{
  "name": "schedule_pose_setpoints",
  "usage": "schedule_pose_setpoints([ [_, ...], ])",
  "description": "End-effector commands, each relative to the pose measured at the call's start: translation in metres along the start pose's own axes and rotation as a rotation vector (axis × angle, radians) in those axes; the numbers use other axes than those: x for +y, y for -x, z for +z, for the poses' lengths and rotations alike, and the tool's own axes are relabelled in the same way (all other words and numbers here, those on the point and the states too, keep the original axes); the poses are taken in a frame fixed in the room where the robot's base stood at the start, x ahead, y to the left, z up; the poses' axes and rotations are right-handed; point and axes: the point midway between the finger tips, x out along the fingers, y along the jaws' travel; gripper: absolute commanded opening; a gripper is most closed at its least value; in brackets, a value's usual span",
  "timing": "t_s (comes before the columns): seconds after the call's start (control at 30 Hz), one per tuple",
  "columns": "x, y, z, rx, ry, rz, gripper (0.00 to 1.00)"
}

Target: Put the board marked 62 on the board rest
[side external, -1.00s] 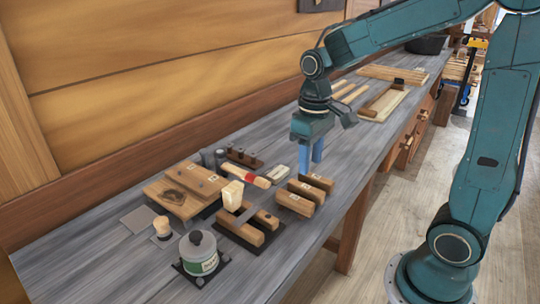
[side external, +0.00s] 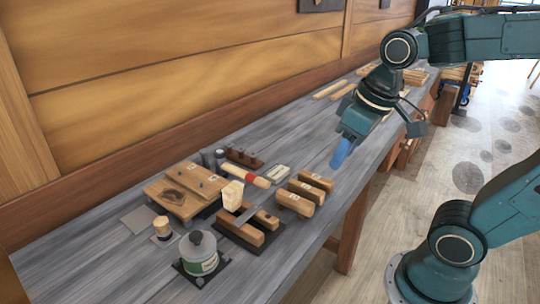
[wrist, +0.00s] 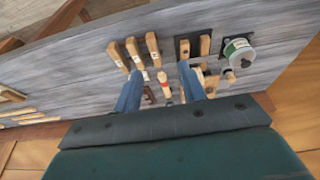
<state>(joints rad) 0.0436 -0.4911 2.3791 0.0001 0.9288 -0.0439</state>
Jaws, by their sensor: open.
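Three short wooden pieces with small pale labels lie side by side on the bench, the nearest (side external: 294,204) to the left of my gripper (side external: 341,154). They also show in the wrist view, the middle one (wrist: 134,53) beyond my fingers. I cannot read any label, so I cannot tell which is marked 62. A dark base with two wooden bars (side external: 238,232) stands left of them; I cannot tell whether it is the board rest. In the wrist view my gripper (wrist: 160,90) is open, its blue fingers apart with nothing held. It hangs above the bench.
A lidded tin (side external: 199,256) stands at the near end. Thin strips (side external: 330,90) lie farther back. The bench between is largely clear.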

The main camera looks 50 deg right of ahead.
Motion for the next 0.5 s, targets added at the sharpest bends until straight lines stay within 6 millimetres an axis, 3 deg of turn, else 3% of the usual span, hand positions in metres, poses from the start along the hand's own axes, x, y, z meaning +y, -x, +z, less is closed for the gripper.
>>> schedule_pose_setpoints([
  [0.2, -0.007, 0.016, 0.025, 0.111, -0.001, -0.008, 0.41],
  [0.5, -0.01, 0.021, 0.039, 0.167, -0.004, -0.014, 0.41],
])
